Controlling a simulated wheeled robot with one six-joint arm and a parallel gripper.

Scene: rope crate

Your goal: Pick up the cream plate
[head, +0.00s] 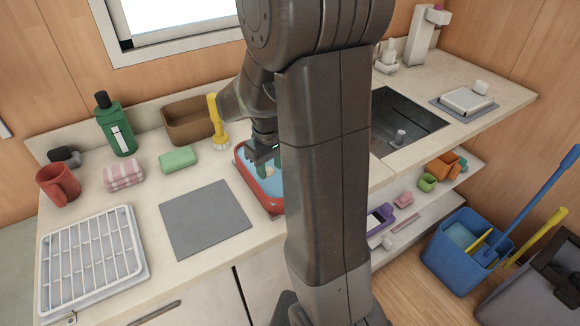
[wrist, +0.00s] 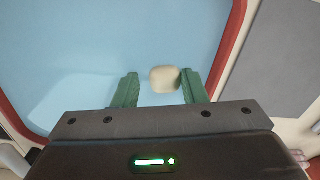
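A small cream piece (wrist: 164,79) shows against the blue inside of the red-rimmed tub (wrist: 238,35) in the wrist view. Only this rounded part shows, so I cannot tell whether it is the cream plate. It also shows in the head view (head: 270,171), just below my gripper (head: 262,158). My gripper's green fingers (wrist: 160,80) are apart in the wrist view, with the cream piece between them, nearer the right finger. Gaps show on both sides near the tips. My arm hides much of the tub (head: 240,172) in the head view.
A grey mat (head: 205,220) and a white rack (head: 92,260) lie to the left. A sink (head: 408,115) is right of my arm. The grey mat is bare.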

